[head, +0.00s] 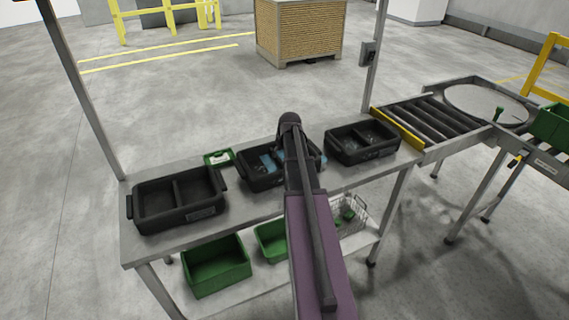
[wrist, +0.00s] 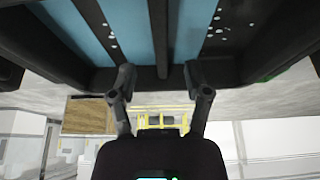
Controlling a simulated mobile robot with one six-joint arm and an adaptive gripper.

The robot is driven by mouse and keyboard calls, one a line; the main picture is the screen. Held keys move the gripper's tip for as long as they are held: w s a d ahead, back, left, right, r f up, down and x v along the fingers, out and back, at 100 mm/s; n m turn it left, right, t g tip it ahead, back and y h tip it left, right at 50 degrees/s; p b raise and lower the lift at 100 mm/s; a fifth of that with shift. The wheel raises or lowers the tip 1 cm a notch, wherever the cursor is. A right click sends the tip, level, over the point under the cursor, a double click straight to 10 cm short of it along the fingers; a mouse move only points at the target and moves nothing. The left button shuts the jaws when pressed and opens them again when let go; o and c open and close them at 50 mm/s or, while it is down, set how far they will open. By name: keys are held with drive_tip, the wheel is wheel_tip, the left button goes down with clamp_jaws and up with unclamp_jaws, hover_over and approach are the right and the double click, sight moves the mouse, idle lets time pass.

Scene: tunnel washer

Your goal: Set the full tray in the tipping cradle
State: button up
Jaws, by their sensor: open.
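Three black two-compartment trays stand in a row on the grey bench. The left tray (head: 180,207) looks empty. The middle tray (head: 250,182) holds blue pieces and is partly hidden behind my arm. The right tray (head: 362,155) holds small pale bits. In the wrist view my open gripper (wrist: 162,78) has its fingers apart, close to a black tray (wrist: 228,76) with blue strips and white specks. The tray's central divider lies between the fingertips; contact cannot be told. In the head view my arm hides the gripper. I cannot identify the tipping cradle for certain.
Green bins (head: 216,266) and a wire basket (head: 350,215) sit on the lower shelf. Bench posts rise at both back corners.

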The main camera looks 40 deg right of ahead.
sight(279, 159)
drive_tip(key=shift+b+x, duration=2.45)
drive_tip(key=shift+x, duration=0.15)
clamp_jaws()
